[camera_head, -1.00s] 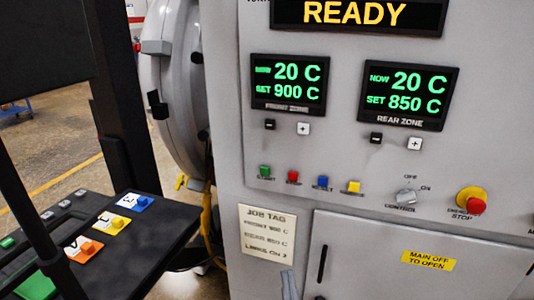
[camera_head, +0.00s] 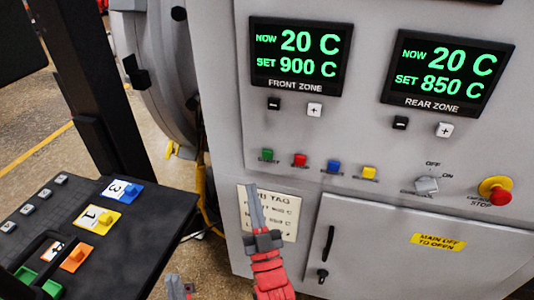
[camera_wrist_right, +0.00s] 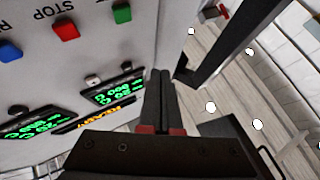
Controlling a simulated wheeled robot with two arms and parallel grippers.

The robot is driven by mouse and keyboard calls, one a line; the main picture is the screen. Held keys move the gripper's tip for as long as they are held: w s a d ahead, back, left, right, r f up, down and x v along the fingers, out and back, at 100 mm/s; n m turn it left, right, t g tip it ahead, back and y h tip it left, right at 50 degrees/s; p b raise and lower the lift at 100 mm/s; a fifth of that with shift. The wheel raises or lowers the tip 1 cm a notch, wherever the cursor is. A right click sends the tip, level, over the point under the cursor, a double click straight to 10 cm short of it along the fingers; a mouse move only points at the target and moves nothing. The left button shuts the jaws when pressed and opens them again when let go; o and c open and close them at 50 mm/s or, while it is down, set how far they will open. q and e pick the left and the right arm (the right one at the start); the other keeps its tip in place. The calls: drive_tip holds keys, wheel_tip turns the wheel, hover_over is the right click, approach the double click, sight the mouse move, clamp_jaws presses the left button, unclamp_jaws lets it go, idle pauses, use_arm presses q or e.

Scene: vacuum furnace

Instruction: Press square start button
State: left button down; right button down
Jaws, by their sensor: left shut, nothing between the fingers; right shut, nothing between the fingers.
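The green square start button (camera_head: 267,155) is at the left end of a row of colored buttons on the furnace panel. It also shows at the top of the right wrist view (camera_wrist_right: 122,12). My right gripper (camera_head: 253,188) is shut and empty, pointing up in front of the job tag, below the green button in the head view. In the right wrist view its closed fingers (camera_wrist_right: 160,82) appear apart from the green button. My left gripper (camera_head: 176,284) is shut and empty, only partly visible at the bottom edge.
Red (camera_head: 300,160), blue (camera_head: 333,166) and yellow (camera_head: 369,172) buttons sit right of the green one. The control switch (camera_head: 427,186) and emergency stop (camera_head: 497,193) are farther right. The job tag (camera_head: 288,228) is behind my right gripper. A dark console (camera_head: 60,200) stands at left.

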drive_tip(key=b, duration=0.2)
approach(263, 152)
drive_tip(key=shift+s+a+r+x, duration=0.1)
drive_tip(key=shift+a+x, duration=0.05)
drive_tip(key=shift+x, duration=0.7)
drive_tip(key=shift+s+a+r+x, duration=0.1)
drive_tip(key=shift+x, duration=0.75)
drive_tip(key=shift+s+a+r+x, duration=0.1)
drive_tip(key=shift+a+x, duration=0.05)
drive_tip(key=shift+x, duration=0.7)
drive_tip(key=shift+w, duration=0.1)
drive_tip(key=shift+w+d+b, duration=0.15)
drive_tip(key=shift+w+b, duration=0.15)
drive_tip(key=shift+b, duration=0.1)
drive_tip(key=shift+w+d+b, duration=0.15)
drive_tip(key=shift+w+b, duration=0.15)
drive_tip(key=shift+w, duration=0.1)
idle(0.4)
idle(0.3)
drive_tip(key=shift+s+a, duration=0.3)
drive_tip(key=shift+s, duration=0.5)
